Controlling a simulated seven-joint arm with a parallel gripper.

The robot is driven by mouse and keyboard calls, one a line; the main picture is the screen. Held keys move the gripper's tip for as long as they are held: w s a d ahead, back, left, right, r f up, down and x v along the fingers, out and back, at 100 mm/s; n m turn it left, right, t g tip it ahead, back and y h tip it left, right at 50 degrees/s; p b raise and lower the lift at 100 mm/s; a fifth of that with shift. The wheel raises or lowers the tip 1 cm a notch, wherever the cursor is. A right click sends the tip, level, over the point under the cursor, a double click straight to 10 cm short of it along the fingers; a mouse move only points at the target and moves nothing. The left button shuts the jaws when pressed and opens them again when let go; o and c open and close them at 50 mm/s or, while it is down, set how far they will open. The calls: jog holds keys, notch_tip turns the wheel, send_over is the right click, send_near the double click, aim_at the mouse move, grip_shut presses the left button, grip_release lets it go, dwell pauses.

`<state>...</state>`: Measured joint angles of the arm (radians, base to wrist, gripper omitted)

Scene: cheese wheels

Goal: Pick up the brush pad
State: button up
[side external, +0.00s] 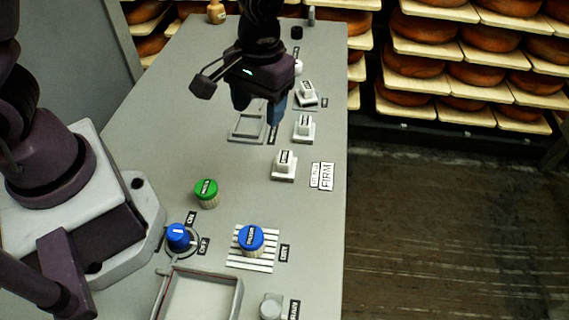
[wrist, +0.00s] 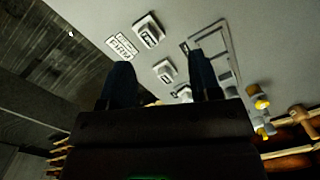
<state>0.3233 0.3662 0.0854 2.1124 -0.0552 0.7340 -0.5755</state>
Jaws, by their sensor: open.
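Three small white blocks with raised, labelled tops stand in a row on the grey table: a near one (side external: 284,165), a middle one (side external: 303,127) and a far one (side external: 307,94). Their lettering is too small to read, so I cannot tell which is the brush pad. My gripper (side external: 258,107) is open and empty, pointing down above the table, left of the row. In the wrist view its fingertips (wrist: 160,63) are apart, with a white block (wrist: 165,71) showing between them and another white block (wrist: 148,30) beyond.
A thin rectangular frame (side external: 233,137) lies below my gripper. Nearer are a green-topped jar (side external: 206,193), a blue-topped jar (side external: 251,239) on a slatted rack, a blue knob (side external: 178,236) and a shallow tray (side external: 236,298). Cheese shelves (side external: 440,52) stand beyond the table's right edge.

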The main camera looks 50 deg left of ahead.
notch_tip(320, 180, down, 2)
jog(key=w+n, duration=0.2)
jog(key=n, duration=0.3)
send_over(285, 157)
jog(key=shift+t, duration=0.4)
jog(key=f, duration=0.7)
jog(key=shift+s+f, duration=0.35)
jog(key=shift+f, duration=0.05)
jog(key=f, duration=0.5)
jog(key=shift+w, duration=0.35)
jog(key=c, duration=1)
